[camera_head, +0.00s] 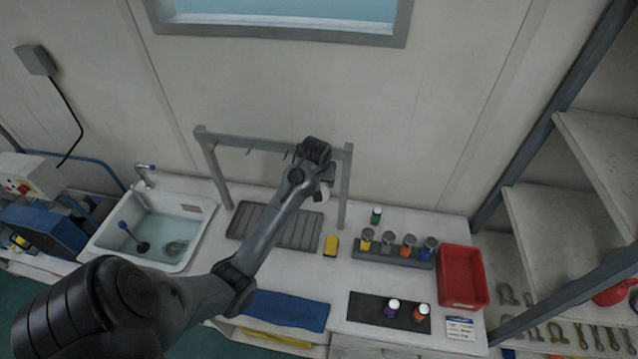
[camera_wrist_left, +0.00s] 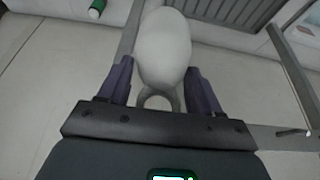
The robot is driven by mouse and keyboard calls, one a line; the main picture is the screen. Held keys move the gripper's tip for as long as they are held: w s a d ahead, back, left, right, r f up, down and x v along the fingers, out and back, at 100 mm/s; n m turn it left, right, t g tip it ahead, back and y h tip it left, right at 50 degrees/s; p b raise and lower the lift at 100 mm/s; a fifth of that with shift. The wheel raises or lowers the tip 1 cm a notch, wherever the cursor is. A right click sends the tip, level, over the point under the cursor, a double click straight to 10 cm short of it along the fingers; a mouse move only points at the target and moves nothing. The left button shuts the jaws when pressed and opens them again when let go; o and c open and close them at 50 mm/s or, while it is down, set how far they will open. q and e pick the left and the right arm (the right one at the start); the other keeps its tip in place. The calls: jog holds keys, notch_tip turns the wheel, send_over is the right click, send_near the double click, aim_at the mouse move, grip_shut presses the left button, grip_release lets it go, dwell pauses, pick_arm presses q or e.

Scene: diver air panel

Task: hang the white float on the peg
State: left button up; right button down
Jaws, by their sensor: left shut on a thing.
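The white float (camera_wrist_left: 164,48) is an egg-shaped body with a grey ring (camera_wrist_left: 158,99) at its end. In the left wrist view my left gripper (camera_wrist_left: 160,82) has its two purple fingers either side of the float and ring, shut on it. In the head view the left gripper (camera_head: 326,178) is up at the right part of the grey rack (camera_head: 270,143), and the float (camera_head: 322,193) shows partly below it. Short hooked pegs (camera_head: 249,151) hang along the rack's top bar; the arm hides some of them. I cannot tell whether the ring touches a peg. The right gripper is not in view.
A ribbed grey drain mat (camera_head: 250,218) lies under the rack. A sink (camera_head: 160,225) is at left.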

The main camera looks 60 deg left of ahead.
pick_arm(q)
jog(key=shift+w+a+f, duration=0.2)
jog(key=shift+w+a, duration=2)
jog(key=shift+a, duration=0.2)
jog(key=shift+w+a+f, duration=0.35)
jog(key=shift+a, duration=0.1)
jog(key=o, duration=1.5)
